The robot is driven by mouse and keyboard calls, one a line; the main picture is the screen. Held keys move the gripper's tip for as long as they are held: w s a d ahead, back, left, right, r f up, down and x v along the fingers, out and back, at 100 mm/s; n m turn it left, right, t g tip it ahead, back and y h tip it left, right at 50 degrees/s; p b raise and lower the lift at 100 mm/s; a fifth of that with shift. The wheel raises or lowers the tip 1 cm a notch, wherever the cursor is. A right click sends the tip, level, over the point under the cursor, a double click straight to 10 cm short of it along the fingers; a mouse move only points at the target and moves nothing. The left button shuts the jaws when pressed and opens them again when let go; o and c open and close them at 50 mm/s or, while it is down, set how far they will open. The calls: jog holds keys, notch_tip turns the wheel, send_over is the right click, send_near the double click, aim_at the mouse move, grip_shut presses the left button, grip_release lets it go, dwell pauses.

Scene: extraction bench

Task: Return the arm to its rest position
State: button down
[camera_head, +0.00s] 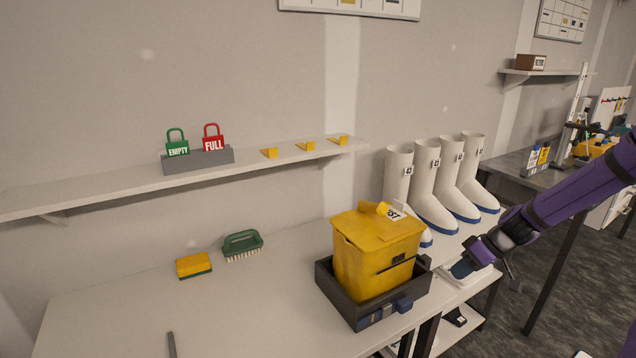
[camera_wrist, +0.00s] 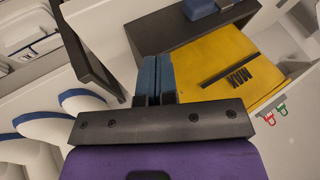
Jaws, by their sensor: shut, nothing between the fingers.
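My gripper (camera_head: 462,268) is at the end of my purple arm, at the right of the yellow bin in the head view. In the wrist view my gripper (camera_wrist: 157,75) is shut with its two blue fingers together and nothing between them. The yellow bin (camera_head: 375,260) has a lid and stands in a dark tray (camera_head: 352,312) on the bench. In the wrist view the bin (camera_wrist: 225,65) shows a MAX mark and lies just beyond and to the right of my fingers. I cannot tell the exact gap to the tray.
Several white boots (camera_head: 428,195) stand behind my gripper. A green brush (camera_head: 242,245) and a yellow sponge (camera_head: 194,265) lie on the bench (camera_head: 250,310). The bench's front left is mostly clear.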

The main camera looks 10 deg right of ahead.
jog(key=s+a+r+m+h, duration=0.1)
jog(key=s+a+r+h, duration=0.3)
jog(key=r, duration=0.7)
jog(key=s+a+r+m+h, duration=0.1)
jog(key=s+a+r+h, duration=0.2)
jog(key=s+a+r, duration=0.5)
jog(key=s+a+r+m+t, duration=0.1)
jog(key=s+r, duration=0.5)
jog(key=r, duration=0.1)
jog(key=s+a+r+m+t, duration=0.2)
jog(key=s+r, duration=0.5)
jog(key=shift+a, duration=0.25)
jog(key=shift+w, duration=0.1)
